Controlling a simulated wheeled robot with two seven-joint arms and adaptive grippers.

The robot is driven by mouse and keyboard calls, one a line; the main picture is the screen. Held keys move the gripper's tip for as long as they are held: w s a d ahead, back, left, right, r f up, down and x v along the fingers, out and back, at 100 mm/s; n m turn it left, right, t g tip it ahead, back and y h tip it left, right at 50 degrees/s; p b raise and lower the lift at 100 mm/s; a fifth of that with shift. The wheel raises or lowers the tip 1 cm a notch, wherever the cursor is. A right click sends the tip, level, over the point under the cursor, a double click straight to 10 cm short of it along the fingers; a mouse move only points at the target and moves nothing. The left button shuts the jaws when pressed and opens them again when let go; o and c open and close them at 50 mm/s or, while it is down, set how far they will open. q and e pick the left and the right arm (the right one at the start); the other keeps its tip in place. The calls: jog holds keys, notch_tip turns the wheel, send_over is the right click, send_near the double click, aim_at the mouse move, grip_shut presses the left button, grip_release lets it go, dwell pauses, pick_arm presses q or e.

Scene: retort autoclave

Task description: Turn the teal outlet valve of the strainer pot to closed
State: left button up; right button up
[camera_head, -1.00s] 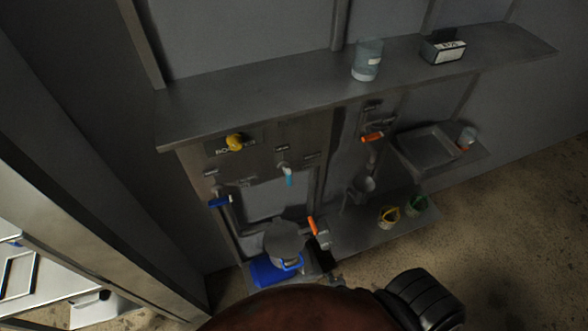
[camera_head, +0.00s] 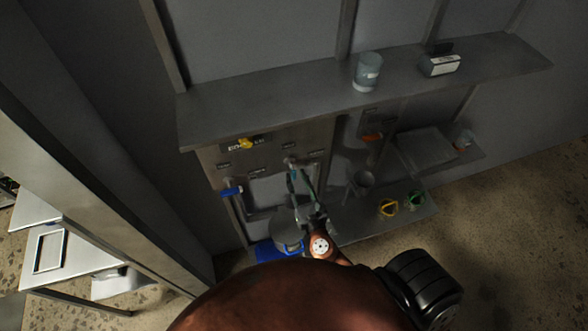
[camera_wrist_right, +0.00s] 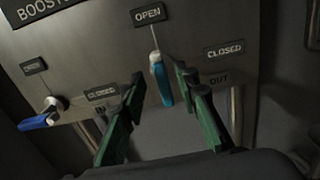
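The teal outlet valve (camera_wrist_right: 162,84) is on the grey panel, with its handle hanging down from a pale hub. In the right wrist view the OPEN label (camera_wrist_right: 148,14) is above it and a CLOSED label (camera_wrist_right: 223,50) is to its right. In the head view the teal valve (camera_head: 291,168) is partly hidden by my gripper. My right gripper (camera_wrist_right: 160,92) is open, its two green fingers on either side of the teal handle; contact cannot be told. The right gripper also shows in the head view (camera_head: 300,180). My left gripper is not in view.
A blue-handled valve (camera_wrist_right: 39,120) is on the left of the panel. A yellow knob (camera_head: 245,144) is above, under the shelf edge (camera_head: 370,104). An orange handle (camera_head: 372,138) is to the right. The strainer pot (camera_head: 286,230) seems to stand below, over a blue item (camera_head: 272,252).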

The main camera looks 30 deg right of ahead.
aim_at(294, 173)
jog(key=shift+p+x, duration=0.3)
jog(key=shift+x, duration=1.65)
jog(key=shift+c, duration=0.4)
grip_shut()
